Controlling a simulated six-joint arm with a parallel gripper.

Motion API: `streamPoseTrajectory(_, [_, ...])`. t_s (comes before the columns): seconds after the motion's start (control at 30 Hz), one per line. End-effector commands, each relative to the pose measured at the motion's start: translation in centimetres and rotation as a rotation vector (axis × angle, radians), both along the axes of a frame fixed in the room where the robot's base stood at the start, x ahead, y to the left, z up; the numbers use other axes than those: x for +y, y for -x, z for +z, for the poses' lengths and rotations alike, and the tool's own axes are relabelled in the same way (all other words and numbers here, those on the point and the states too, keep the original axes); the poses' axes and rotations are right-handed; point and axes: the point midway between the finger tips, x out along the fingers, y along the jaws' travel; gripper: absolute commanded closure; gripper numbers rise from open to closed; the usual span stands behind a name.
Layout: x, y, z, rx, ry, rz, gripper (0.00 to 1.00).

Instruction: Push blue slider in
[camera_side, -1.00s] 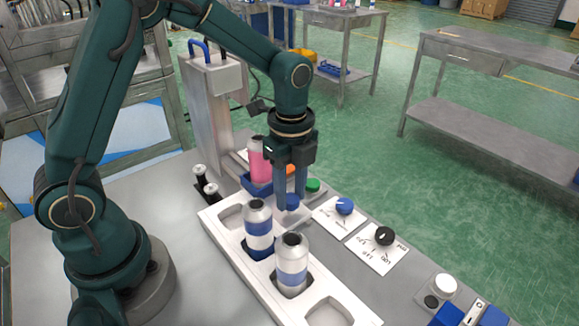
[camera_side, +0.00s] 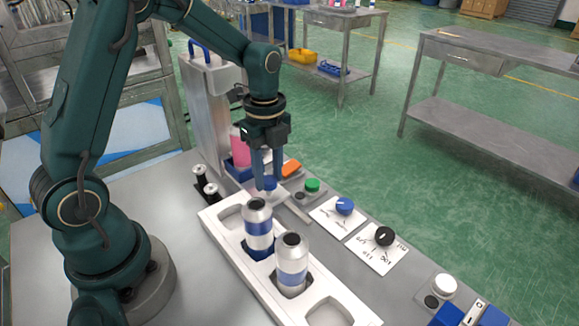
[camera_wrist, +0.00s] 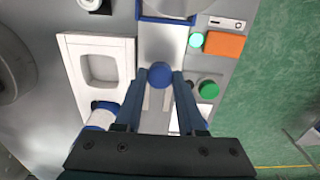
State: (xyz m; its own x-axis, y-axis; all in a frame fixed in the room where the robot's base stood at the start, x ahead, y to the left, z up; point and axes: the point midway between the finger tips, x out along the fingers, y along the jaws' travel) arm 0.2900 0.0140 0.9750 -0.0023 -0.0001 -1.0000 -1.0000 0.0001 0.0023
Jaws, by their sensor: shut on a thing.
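The blue slider's round knob (camera_side: 270,184) sits between the fingertips of my gripper (camera_side: 264,188) at the front of the metal slide. In the wrist view, my gripper (camera_wrist: 161,76) is shut on the blue knob (camera_wrist: 160,73), one finger on each side. The blue holder (camera_side: 236,170) is behind the knob and carries an upright pink can (camera_side: 239,152) beneath the press head. My gripper partly hides the slide in the side view. The holder's near edge (camera_wrist: 165,19) shows at the top of the wrist view.
A white tray (camera_side: 322,299) with two blue-banded cans stands in front. A green button (camera_side: 312,185) and an orange part (camera_side: 291,168) lie right of the slide. Dial plates (camera_side: 338,212) stand further right. The grey press (camera_side: 207,110) rises behind.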

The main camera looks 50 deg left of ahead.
Motion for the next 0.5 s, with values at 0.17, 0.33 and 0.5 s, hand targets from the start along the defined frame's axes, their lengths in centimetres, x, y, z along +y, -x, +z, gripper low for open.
streamPoseTrajectory(0.17, [1.5, -0.1, 0.1, -0.007, 0.000, 0.004, 1.00])
streamPoseTrajectory(0.33, [1.7, -0.1, 0.1, -0.007, -0.001, 0.001, 1.00])
streamPoseTrajectory(0.5, [1.7, -0.1, 0.1, -0.006, -0.001, 0.000, 1.00])
